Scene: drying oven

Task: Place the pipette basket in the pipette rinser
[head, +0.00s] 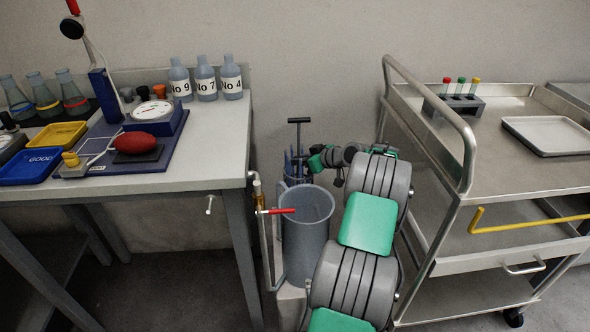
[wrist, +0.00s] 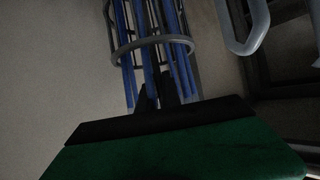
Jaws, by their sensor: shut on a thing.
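The pipette rinser (head: 306,245) is a tall grey open-topped cylinder standing between the bench and the cart. The pipette basket (head: 294,168) shows just above and behind the rinser's far left rim, with a dark T-shaped handle (head: 299,121) rising from it. I cannot tell whether its hidden lower end is inside the rinser or behind it. In the wrist view the basket is a grey ring (wrist: 153,45) around blue pipettes (wrist: 149,60). My gripper (head: 312,162) is shut on the basket from the right; its dark fingers (wrist: 155,96) meet the basket's frame.
A pipe with a red-handled valve (head: 278,211) stands at the rinser's left. The bench (head: 215,150) with bottles and trays is on the left. A metal cart (head: 480,130) with a raised rail is close on the right of my arm.

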